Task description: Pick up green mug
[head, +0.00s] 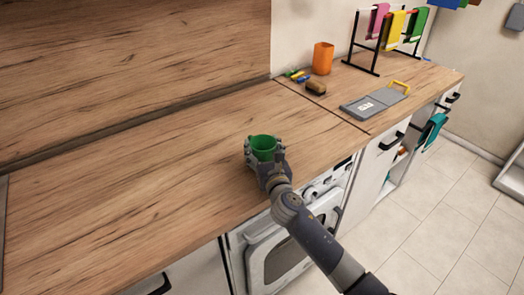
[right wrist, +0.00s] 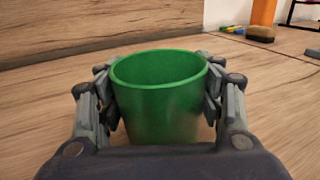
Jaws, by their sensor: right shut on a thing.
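The green mug (head: 263,143) is upright at the wooden counter above the oven, near its front edge. My right gripper (head: 263,158) is shut on it, with one finger on each side. In the right wrist view the mug (right wrist: 160,95) fills the middle, its open rim up, between the fingers of my right gripper (right wrist: 160,105). Its base is hidden, so I cannot tell whether it touches the counter. No handle shows. My left gripper is not in view.
The counter (head: 130,190) is clear to the left. Farther right are an orange cup (head: 323,58), a brush (head: 316,88), a grey board (head: 370,103) with a yellow handle, and a black rack (head: 362,55) with coloured cloths. The oven (head: 285,250) is below the front edge.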

